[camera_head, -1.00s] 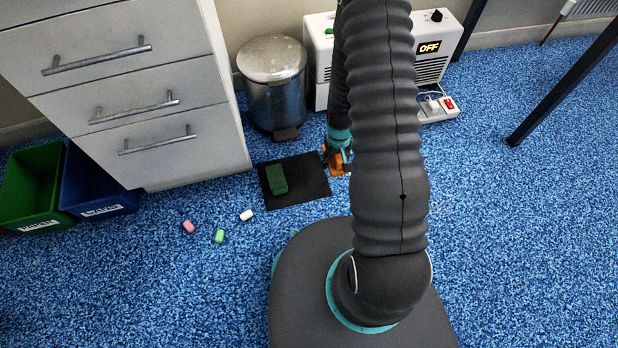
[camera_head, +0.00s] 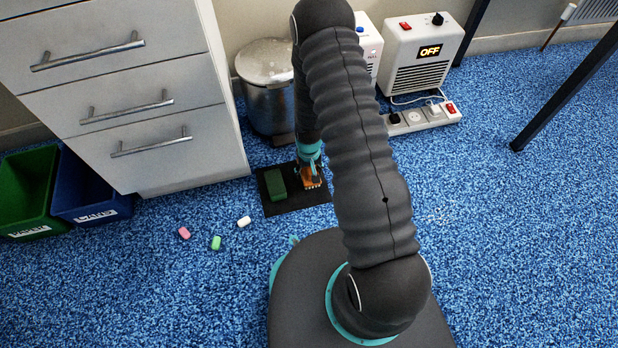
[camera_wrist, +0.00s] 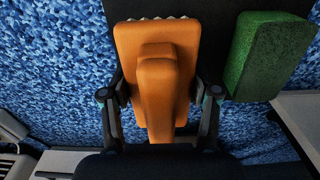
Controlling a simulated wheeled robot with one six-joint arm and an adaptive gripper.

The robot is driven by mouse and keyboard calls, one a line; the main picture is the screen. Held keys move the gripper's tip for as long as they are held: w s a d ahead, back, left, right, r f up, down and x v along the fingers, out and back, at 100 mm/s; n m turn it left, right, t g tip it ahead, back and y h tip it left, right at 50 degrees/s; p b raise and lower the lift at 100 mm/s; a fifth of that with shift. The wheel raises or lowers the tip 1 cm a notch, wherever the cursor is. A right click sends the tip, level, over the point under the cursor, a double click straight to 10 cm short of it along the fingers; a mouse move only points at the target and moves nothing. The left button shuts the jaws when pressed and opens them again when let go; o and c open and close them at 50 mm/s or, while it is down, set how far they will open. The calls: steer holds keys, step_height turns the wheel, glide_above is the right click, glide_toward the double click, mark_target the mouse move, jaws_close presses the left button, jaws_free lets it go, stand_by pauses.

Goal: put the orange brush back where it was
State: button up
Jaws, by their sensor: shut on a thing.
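The orange brush (camera_wrist: 155,85) fills the middle of the wrist view, between the two fingers of my gripper (camera_wrist: 160,100), which is shut on it. In the head view the brush (camera_head: 311,180) shows over the right part of the black mat (camera_head: 285,206), below my gripper (camera_head: 310,168). I cannot tell whether the brush touches the mat. A green sponge-like block (camera_head: 275,184) lies on the mat's left part, beside the brush; it also shows at the right of the wrist view (camera_wrist: 270,55).
A metal pedal bin (camera_head: 268,105) stands behind the mat, and a white drawer cabinet (camera_head: 170,150) to its left. A heater marked OFF (camera_head: 420,60) and a power strip (camera_head: 425,117) stand at the back right. Pink (camera_head: 184,233), green (camera_head: 216,242) and white (camera_head: 244,221) pieces lie on the carpet.

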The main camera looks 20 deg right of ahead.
steer(key=shift+f+b, duration=0.35)
steer(key=shift+f, duration=1.6)
steer(key=shift+f, duration=0.15)
steer(key=o, duration=1.6)
steer(key=shift+c, duration=0.2)
